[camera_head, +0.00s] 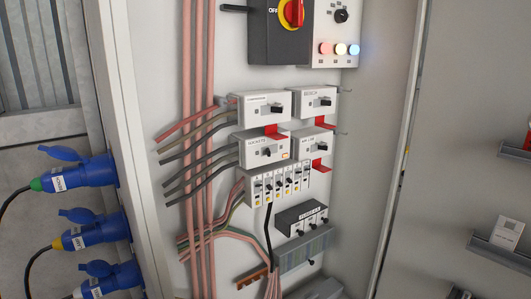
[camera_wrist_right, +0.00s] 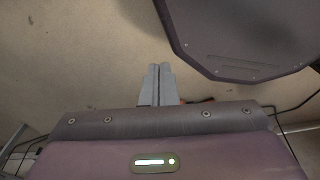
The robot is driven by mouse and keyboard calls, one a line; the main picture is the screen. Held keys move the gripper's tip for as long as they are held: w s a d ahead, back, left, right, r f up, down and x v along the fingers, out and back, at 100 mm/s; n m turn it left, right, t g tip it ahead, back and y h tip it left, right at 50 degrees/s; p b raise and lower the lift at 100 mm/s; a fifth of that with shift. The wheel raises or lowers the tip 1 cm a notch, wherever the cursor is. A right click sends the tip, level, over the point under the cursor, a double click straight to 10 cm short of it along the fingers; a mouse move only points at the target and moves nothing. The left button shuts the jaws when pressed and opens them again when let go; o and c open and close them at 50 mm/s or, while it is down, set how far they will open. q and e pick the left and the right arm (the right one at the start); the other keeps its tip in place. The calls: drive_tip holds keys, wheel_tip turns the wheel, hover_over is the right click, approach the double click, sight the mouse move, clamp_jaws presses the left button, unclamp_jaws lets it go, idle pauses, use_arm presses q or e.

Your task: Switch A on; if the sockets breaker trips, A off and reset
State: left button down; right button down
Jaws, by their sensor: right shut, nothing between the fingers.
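The sockets breaker (camera_head: 252,151) is a white box in the open cabinet, with a small dark lever and a small orange mark at its lower right. I cannot tell its lever position for certain. Below it is a row of small white switches (camera_head: 279,186) with dark toggles and yellow dots; their letters are too small to read, so I cannot single out A. My right gripper (camera_wrist_right: 159,68) is shut and empty in the right wrist view, in front of a plain beige surface. Neither gripper shows in the head view.
Neighbouring breakers are the compressor (camera_head: 253,108), the bench (camera_head: 308,104) and a lower right one (camera_head: 300,146); red tabs stick out nearby. Above are a red rotary handle (camera_head: 292,13) and indicator lamps (camera_head: 340,49). Blue plugs (camera_head: 95,175) line the left; shelves (camera_head: 499,253) stand right.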

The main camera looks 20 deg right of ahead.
idle(0.3)
drive_tip(key=w+r+t, duration=0.1)
drive_tip(key=w+r, duration=0.3)
drive_tip(key=w, duration=0.5)
drive_tip(key=w+d+r+m+t+y, duration=0.1)
drive_tip(key=w+r+t, duration=0.15)
drive_tip(key=w, duration=0.75)
drive_tip(key=w+r+t, duration=0.1)
drive_tip(key=w+r, duration=0.3)
drive_tip(key=w, duration=0.5)
drive_tip(key=w+d+r+t+y, duration=0.1)
drive_tip(key=w+r+t, duration=0.2)
drive_tip(key=w+r, duration=1.35)
drive_tip(key=w+r+t+y, duration=0.15)
drive_tip(key=w+r, duration=0.45)
drive_tip(key=r, duration=0.7)
drive_tip(key=w+r+t+y, duration=0.1)
drive_tip(key=w+r+t, duration=0.3)
drive_tip(key=r, duration=1)
drive_tip(key=s+a+r+n+t, duration=0.1)
drive_tip(key=r, duration=1.1)
drive_tip(key=s+a+r+n+y, duration=0.1)
drive_tip(key=a+r, duration=0.1)
drive_tip(key=r, duration=1)
drive_tip(key=shift+a+r+n+t, duration=0.25)
drive_tip(key=shift+r+n+t, duration=0.05)
drive_tip(key=shift+r+t, duration=0.1)
